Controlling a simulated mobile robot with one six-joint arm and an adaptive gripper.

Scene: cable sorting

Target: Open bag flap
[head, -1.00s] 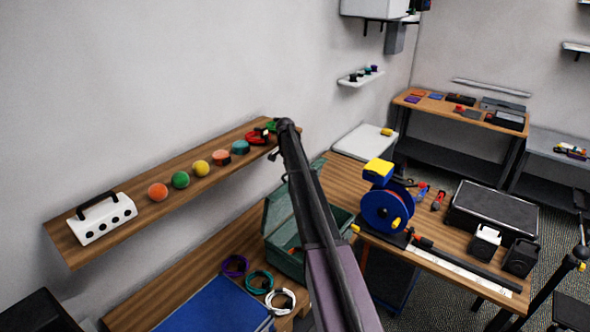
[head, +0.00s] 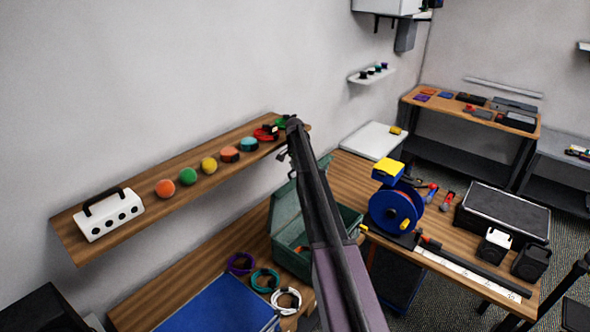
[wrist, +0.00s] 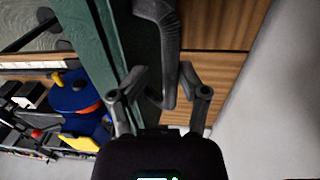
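The green bag (head: 292,262) stands on the wooden bench, partly hidden behind my arm. Its flap (head: 284,212) stands raised at the wall side, and a small orange thing shows inside. In the wrist view a dark green panel, apparently the bag (wrist: 103,35), runs along the left of my gripper. My gripper (wrist: 164,72) has its two fingers apart. A black curved handle (wrist: 158,30) reaches down between or just beyond the fingers; I cannot tell if they touch it. In the head view my arm hides most of the gripper.
A shelf (head: 150,215) with coloured balls and a white box (head: 108,215) runs along the wall. Cable coils (head: 264,280) and a blue mat (head: 218,308) lie left of the bag. A blue reel (head: 393,210) stands to its right.

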